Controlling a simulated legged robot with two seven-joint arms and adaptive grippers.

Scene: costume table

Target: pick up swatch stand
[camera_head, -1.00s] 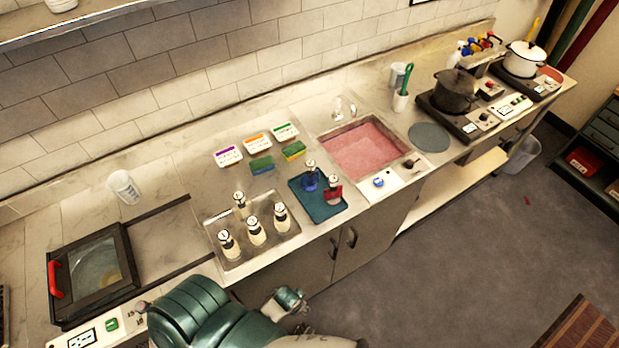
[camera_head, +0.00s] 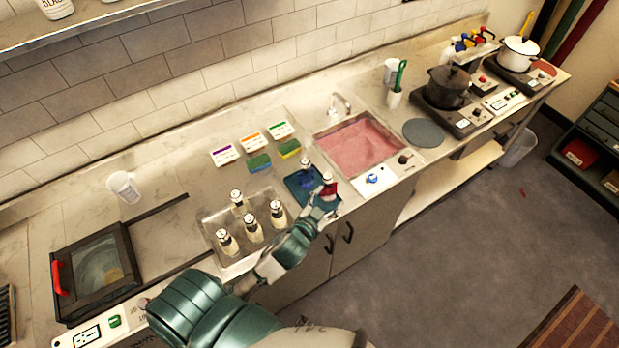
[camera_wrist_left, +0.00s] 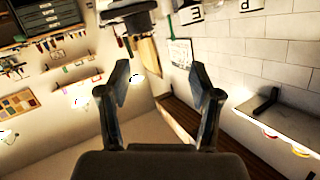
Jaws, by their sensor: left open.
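I cannot tell for sure which thing is the swatch stand. My left gripper (camera_head: 319,211) reaches over the counter's front edge at the near side of a blue tray (camera_head: 296,186), which it partly covers. The gripper looks very close to the red-labelled bottle; contact is unclear. In the left wrist view the two fingers of my left gripper (camera_wrist_left: 162,88) are spread with nothing between them. My right gripper is not in view.
A steel tray (camera_head: 207,215) with several dropper bottles stands left of the gripper. A pink-filled sink (camera_head: 358,148) lies to the right. Two sponges (camera_head: 260,163) and three labelled boxes (camera_head: 252,142) sit behind. Pots on hot plates (camera_head: 449,88) stand at far right.

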